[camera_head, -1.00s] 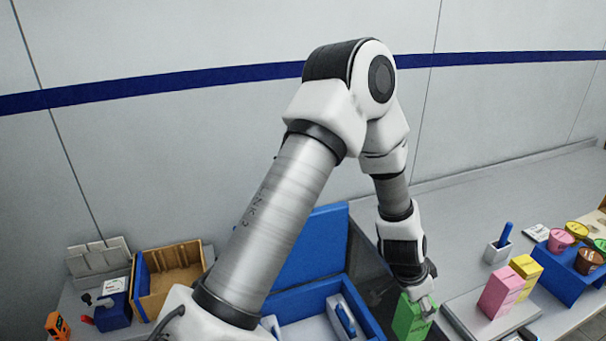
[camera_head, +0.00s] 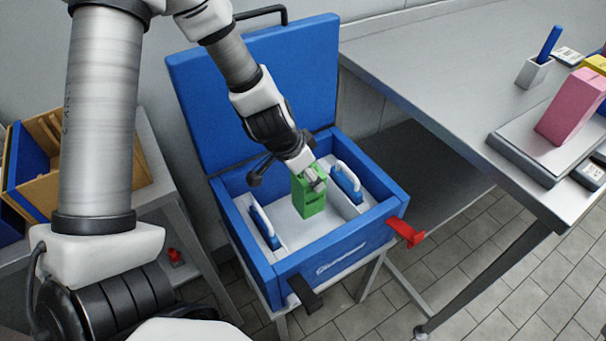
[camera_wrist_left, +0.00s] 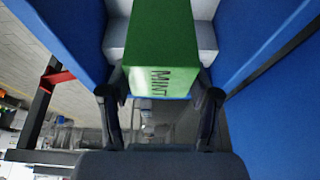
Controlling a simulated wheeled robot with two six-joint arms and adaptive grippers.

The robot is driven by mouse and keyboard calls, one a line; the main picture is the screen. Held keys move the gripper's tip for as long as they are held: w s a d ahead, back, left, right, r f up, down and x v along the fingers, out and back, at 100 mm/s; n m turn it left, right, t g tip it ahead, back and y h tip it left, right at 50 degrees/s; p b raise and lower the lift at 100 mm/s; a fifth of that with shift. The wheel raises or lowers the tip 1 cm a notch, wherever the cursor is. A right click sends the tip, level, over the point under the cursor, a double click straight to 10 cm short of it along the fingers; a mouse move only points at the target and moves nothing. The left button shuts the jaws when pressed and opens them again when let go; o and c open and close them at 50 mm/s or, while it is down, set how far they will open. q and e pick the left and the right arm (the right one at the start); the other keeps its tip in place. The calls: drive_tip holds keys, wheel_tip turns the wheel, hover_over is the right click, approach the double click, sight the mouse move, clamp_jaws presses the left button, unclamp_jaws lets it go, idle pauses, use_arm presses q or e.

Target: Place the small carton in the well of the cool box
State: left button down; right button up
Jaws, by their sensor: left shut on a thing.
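The cool box (camera_head: 262,285) is blue with its lid (camera_head: 262,88) standing open at the back. Its pale well (camera_head: 293,232) lies between two upright blue-and-white packs with handles, left (camera_head: 264,228) and right (camera_head: 345,183). My left gripper (camera_head: 312,177) is shut on the small green carton (camera_head: 310,203) and holds it upright in the well, between the packs and apart from both. I cannot tell whether its base touches the floor. In the left wrist view the carton (camera_wrist_left: 160,50), marked MINT, sits between the fingers. My right gripper is out of view.
A red latch (camera_head: 406,231) sticks out at the box's right front corner. A metal bench (camera_head: 445,90) at right holds a pink carton (camera_head: 572,107) on a tray and a pen pot (camera_head: 533,73). A wooden box (camera_head: 120,170) stands at left.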

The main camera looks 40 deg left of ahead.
sight(296, 183)
use_arm(q)
wheel_tip(296, 183, down, 10)
drive_tip(key=b, duration=0.8)
drive_tip(key=shift+a+r, duration=0.1)
drive_tip(key=shift+a, duration=0.05)
drive_tip(key=shift+w+r, duration=0.1)
drive_tip(key=shift+r, duration=0.05)
drive_tip(key=shift+c, duration=1.2)
unclamp_jaws()
drive_tip(key=p+v, duration=1.1)
drive_tip(key=p, duration=0.1)
drive_tip(key=shift+r, duration=0.2)
drive_tip(key=shift+s+a+r+p, duration=0.15)
drive_tip(key=shift+s+r+p, duration=0.25)
drive_tip(key=shift+p, duration=0.15)
